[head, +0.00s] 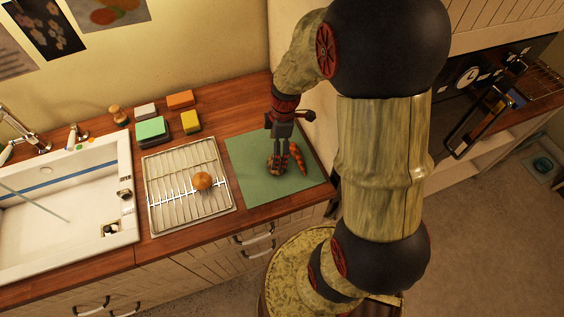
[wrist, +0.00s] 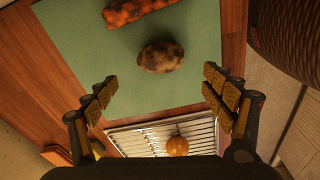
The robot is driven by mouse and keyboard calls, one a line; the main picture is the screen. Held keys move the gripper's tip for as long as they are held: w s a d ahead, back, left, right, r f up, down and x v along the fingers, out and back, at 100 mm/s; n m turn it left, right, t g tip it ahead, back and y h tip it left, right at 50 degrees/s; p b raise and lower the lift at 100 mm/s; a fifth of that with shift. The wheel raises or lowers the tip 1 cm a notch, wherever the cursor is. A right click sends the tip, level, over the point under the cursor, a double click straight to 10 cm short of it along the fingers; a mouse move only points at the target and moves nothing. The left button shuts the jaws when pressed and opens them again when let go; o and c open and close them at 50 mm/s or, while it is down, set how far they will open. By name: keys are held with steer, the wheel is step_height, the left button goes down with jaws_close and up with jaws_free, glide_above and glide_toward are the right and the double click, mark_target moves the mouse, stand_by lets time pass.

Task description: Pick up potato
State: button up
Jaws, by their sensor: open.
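The potato (wrist: 161,56) is a dark brown, speckled oval lying on the green cutting board (wrist: 75,35) in the wrist view. My gripper (wrist: 160,95) is open, with its two fingers spread wide and nothing between them. In that view the potato lies beyond the fingertips, roughly centred between them. In the head view my gripper (head: 284,160) points down over the green board (head: 255,183), and the potato (head: 273,166) shows partly hidden behind the fingers.
An orange, carrot-like vegetable (head: 298,158) lies on the board right of my gripper. A wire rack (head: 165,205) left of the board holds a round onion-like item (head: 202,181). Several sponges (head: 151,129) lie behind the rack. A white sink (head: 70,200) is at far left.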

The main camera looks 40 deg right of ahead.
steer(key=shift+a+f+b, duration=0.15)
steer(key=shift+f+b, duration=0.45)
steer(key=shift+f, duration=3.3)
steer(key=shift+c, duration=1.2)
steer(key=c, duration=1.1)
